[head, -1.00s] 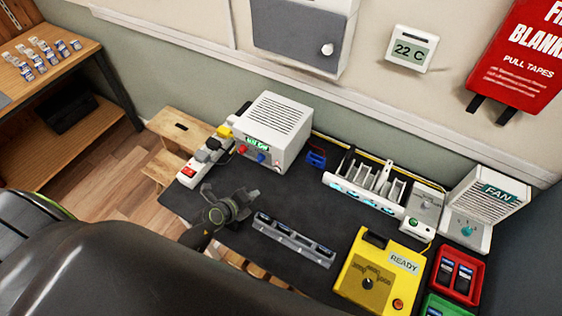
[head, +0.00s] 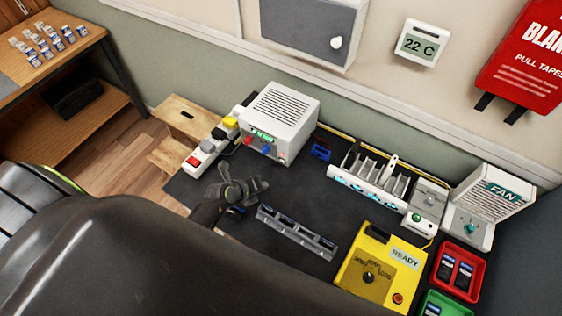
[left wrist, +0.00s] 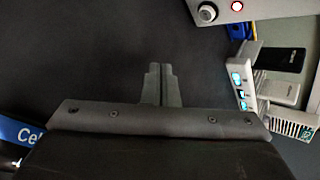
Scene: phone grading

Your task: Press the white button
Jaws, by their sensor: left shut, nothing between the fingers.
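A round, pale control with a dark ring (left wrist: 207,13) shows on the front of the white-grey box at the top of the left wrist view, beside a red-lit one (left wrist: 237,6). I cannot tell whether it is the white button. In the head view that box is the white power unit (head: 283,112) with a green display and coloured knobs. My left gripper (head: 256,187) hangs over the dark mat in front of the unit, apart from it. In the left wrist view its fingers (left wrist: 160,82) are together and empty. My right gripper is not in view.
A grey phone rack (head: 297,236) lies right of the left gripper. A white slotted stand (head: 352,185), a small box with a green button (head: 417,217), a yellow READY tester (head: 350,270) and a fan unit (head: 490,205) stand further right. A power strip (head: 208,150) lies left.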

